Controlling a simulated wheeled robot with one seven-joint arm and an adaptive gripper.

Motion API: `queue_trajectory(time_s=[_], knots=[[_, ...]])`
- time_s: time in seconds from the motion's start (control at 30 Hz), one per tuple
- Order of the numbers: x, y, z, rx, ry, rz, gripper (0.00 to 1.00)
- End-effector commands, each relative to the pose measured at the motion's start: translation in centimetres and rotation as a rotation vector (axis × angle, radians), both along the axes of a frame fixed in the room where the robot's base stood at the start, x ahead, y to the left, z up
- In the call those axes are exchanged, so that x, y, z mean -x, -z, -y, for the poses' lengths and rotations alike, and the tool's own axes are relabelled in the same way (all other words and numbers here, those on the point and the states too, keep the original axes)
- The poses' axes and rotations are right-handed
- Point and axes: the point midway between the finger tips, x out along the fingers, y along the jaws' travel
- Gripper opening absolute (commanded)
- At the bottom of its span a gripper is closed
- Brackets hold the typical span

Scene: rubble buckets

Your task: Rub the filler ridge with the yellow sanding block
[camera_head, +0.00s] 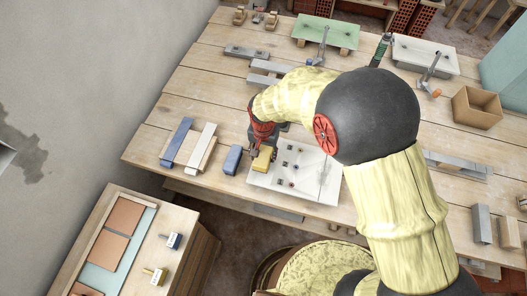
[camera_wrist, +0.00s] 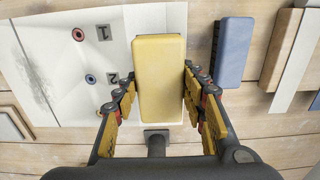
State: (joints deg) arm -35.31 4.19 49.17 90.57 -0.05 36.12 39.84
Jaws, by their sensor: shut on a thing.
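My gripper (camera_head: 260,148) is shut on the yellow sanding block (camera_head: 264,159), at the left edge of a white board (camera_head: 308,183). In the wrist view the block (camera_wrist: 160,70) sits lengthwise between the two fingers (camera_wrist: 160,92), which press its long sides. The white board (camera_wrist: 150,18) lies beneath and to the left, with a red ring, a blue ring, small dark number tags and a grey smudge (camera_wrist: 38,70). I cannot tell whether the block touches the board. I cannot clearly pick out the filler ridge; faint lines cross the board near the smudge. My arm hides part of the board.
A blue block (camera_head: 232,159) lies just left of the board; it also shows in the wrist view (camera_wrist: 232,50). Blue and white strips (camera_head: 200,147) lie further left. A cardboard box (camera_head: 477,107) and a green panel (camera_head: 325,32) stand toward the back.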

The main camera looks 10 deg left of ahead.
Motion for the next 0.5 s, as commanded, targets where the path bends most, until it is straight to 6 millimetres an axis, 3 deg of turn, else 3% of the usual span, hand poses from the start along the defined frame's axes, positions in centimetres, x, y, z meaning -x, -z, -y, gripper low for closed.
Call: queue_trajectory(time_s=[0.17, 0.5], knots=[[0.0, 2.4, 0.2, 0.001, 0.001, -0.001, 0.13], [0.2, 1.9, 3.2, 0.000, 0.001, 0.000, 0.13]])
